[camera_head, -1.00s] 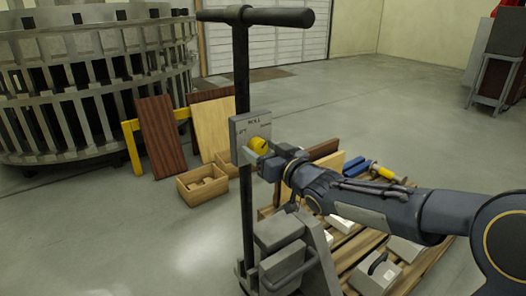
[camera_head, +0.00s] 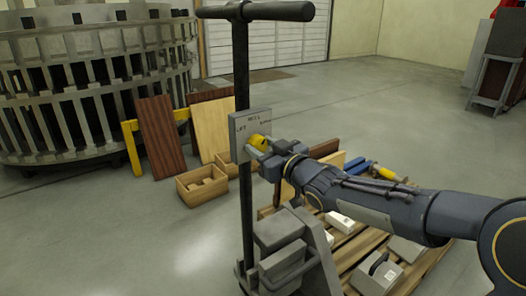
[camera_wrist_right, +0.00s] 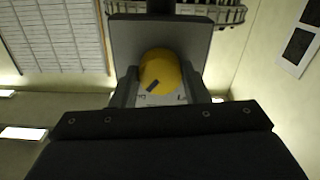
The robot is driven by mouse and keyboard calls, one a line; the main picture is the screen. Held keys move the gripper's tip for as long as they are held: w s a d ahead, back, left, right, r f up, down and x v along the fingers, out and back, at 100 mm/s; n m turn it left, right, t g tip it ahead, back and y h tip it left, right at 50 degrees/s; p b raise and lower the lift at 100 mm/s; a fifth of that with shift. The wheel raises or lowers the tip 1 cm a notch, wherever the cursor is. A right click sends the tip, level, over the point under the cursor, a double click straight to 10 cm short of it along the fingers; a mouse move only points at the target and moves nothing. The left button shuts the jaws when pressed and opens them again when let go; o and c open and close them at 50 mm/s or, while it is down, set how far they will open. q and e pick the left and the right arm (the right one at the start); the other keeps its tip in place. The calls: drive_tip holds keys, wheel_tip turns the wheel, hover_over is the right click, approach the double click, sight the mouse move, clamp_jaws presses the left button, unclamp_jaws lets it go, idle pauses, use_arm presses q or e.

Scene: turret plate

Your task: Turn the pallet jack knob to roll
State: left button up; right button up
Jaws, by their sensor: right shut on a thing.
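The pallet jack has a dark upright post and T-shaped handle (camera_head: 243,75). A grey plate (camera_head: 238,125) on the post carries small lettering: ROLL at the top, LIFT at the left, and a word at the right too small to read surely. The yellow knob (camera_head: 259,142) sits on this plate. My right gripper (camera_head: 258,147) is shut on the knob from the right. In the right wrist view the knob (camera_wrist_right: 162,72) lies between both fingers, with a dark mark (camera_wrist_right: 153,87) on its face. My left gripper is out of view.
The jack's grey base (camera_head: 280,235) stands beside a wooden pallet (camera_head: 365,265) loaded with grey blocks, boards and tools. Wooden boxes (camera_head: 200,187) and leaning boards (camera_head: 161,138) stand behind left. A large slatted metal ring (camera_head: 75,90) fills the far left. Open floor lies at right.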

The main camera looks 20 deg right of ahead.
drive_tip(key=n+b, duration=0.2)
drive_tip(key=n, duration=0.1)
drive_tip(key=shift+f, duration=0.15)
drive_tip(key=shift+n+b, duration=0.8)
drive_tip(key=shift+n, duration=1.3)
drive_tip(key=o, duration=1)
drive_tip(key=shift+p+v, duration=1.15)
drive_tip(key=shift+v, duration=2.75)
